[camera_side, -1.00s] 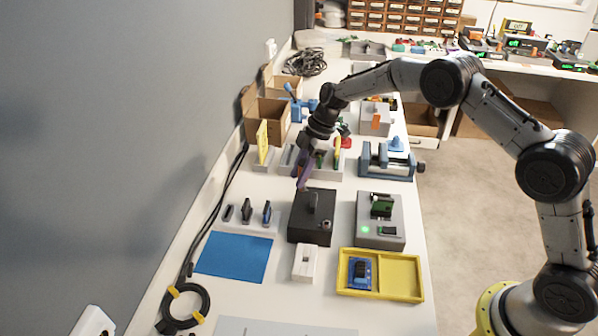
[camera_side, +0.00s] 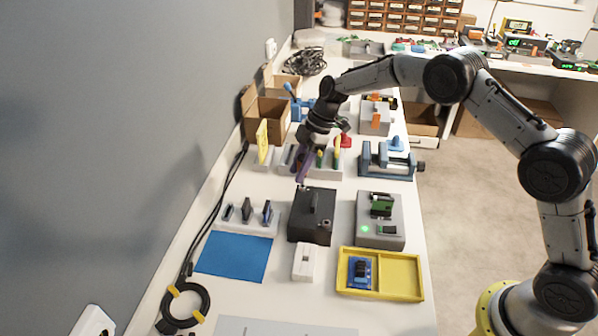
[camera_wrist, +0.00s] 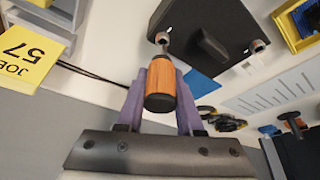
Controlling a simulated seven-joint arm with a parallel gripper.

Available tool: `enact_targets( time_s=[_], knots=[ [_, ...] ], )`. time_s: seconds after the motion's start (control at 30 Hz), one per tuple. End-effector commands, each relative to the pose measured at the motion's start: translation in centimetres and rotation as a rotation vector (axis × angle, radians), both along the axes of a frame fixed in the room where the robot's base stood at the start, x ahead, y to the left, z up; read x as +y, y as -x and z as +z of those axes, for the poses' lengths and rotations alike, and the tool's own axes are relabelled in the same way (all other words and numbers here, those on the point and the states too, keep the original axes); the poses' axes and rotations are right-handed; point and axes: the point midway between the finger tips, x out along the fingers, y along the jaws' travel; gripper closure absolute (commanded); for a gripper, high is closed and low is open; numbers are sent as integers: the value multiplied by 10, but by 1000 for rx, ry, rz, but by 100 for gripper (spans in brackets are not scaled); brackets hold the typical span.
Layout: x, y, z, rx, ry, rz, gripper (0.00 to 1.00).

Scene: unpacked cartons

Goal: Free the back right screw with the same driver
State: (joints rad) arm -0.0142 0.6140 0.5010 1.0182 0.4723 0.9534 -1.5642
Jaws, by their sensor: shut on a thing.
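My gripper (camera_wrist: 160,98) has purple fingers shut on the driver (camera_wrist: 161,85), whose wooden handle points at the wrist camera. The driver's shaft reaches down to a screw (camera_wrist: 162,37) at one corner of the black box (camera_side: 311,230). In the side view this is the box's far left corner. Shaft and screw line up, but I cannot tell whether the tip is seated. Another screw (camera_wrist: 258,45) shows at a different corner of the box; it is the near right one in the side view.
A grey device with a green light (camera_side: 380,233) stands right of the box, and a yellow tray (camera_side: 403,276) in front of it. A white block (camera_side: 304,263) and blue mat (camera_side: 232,257) lie nearby. A yellow sign (camera_wrist: 25,55) stands behind, near the wall.

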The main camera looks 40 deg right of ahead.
Motion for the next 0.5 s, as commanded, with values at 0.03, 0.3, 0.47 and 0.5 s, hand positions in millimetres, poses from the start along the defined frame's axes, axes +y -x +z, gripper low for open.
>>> enact_targets(
  time_s=[0.03,0.3,0.47,0.5],
  knots=[
    [0,0,4,-2,1,0,100],
    [0,-1,18,-2,0,0,100],
    [0,-1,27,-3,0,0,100],
    [0,-1,29,-3,0,-1,100]
  ],
)
